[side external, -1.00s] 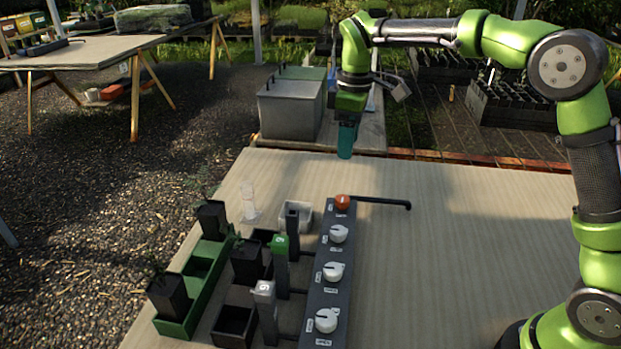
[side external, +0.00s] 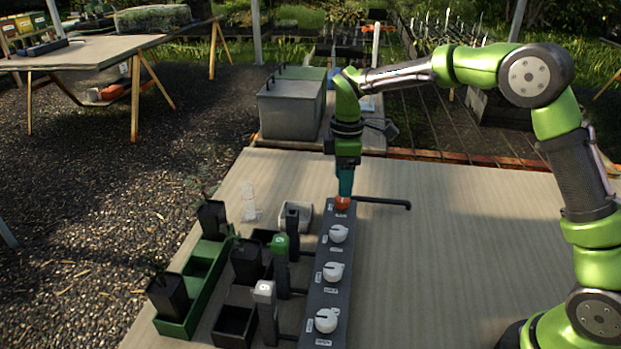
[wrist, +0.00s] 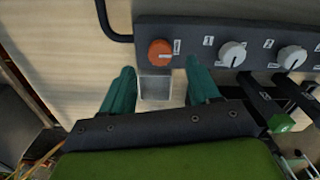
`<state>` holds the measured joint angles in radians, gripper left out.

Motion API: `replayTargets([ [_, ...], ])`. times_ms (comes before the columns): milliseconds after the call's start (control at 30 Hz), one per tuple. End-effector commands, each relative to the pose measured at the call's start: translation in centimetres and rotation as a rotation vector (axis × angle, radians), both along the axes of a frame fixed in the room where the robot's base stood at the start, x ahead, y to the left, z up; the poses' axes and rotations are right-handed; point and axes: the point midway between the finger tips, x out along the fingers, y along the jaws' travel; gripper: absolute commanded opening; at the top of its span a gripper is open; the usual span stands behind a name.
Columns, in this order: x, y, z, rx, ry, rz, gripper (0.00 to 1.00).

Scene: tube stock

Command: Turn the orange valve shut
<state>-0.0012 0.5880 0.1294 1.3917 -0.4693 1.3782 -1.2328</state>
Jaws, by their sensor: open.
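The orange valve (side external: 342,204) is a round knob at the far end of the dark valve panel (side external: 325,292). In the wrist view the orange valve (wrist: 160,52) shows whole, with a pale label on its right side. My gripper (side external: 345,192) points down at the valve, its teal fingers just above it or around its top; I cannot tell whether they touch it. In the wrist view my gripper (wrist: 160,68) has its fingers spread apart with nothing held between them, and the valve appears just beyond the tips, between them.
Three white knobs (side external: 338,234) line the same panel. A black pipe (side external: 385,202) runs right from its far end. A small white tray (side external: 304,214), dark posts and a green planter (side external: 178,326) stand to the left. The tabletop (side external: 450,265) right of the panel is clear.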

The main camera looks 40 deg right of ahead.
Motion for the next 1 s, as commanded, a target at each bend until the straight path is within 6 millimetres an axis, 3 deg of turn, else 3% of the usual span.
replayTargets([
  [233, 0.0, 0.0, -3.7, 0.000, 0.002, -0.001, 0.61],
  [667, 0.0, 0.0, -4.6, 0.001, -0.001, -0.001, 0.61],
  [1000, 0.0, 0.0, -4.6, 0.001, -0.001, -0.001, 0.09],
])
